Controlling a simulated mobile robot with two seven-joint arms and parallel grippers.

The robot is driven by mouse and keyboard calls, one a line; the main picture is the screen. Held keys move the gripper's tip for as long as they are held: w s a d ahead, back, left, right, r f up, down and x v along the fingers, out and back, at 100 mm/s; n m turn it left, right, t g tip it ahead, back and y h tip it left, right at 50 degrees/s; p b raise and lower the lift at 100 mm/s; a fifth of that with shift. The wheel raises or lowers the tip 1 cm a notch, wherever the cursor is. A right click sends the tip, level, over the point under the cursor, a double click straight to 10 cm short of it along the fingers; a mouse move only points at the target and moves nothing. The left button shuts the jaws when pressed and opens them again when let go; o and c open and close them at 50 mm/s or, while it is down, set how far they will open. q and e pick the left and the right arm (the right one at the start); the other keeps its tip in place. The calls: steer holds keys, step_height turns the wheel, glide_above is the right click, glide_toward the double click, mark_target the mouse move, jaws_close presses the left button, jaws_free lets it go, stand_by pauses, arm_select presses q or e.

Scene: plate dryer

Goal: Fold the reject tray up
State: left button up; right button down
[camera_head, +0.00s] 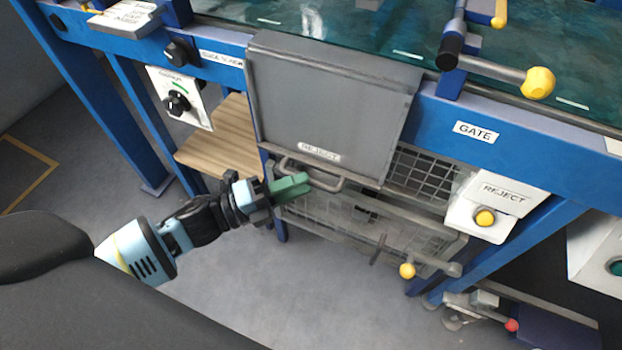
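The reject tray (335,100) is a grey flat panel with a raised rim and a REJECT label near its lower edge. It hangs sloping down from the blue frame's front edge. A grey bar handle (328,186) runs below its lower edge. My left gripper (308,182), with green fingers, is at the left part of this handle. Its two fingers look slightly apart. I cannot tell whether the handle lies between them or they touch it. My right gripper is not in view.
A wire basket (365,220) stands below the tray. A yellow-knobbed lever (538,82) sticks out above the GATE label (476,132). A REJECT box with a yellow button (485,217) is at right. A wooden shelf (222,140) is at left. The floor in front is clear.

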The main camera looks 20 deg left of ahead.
arm_select(q)
steer(key=shift+x, duration=1.65)
jaws_close()
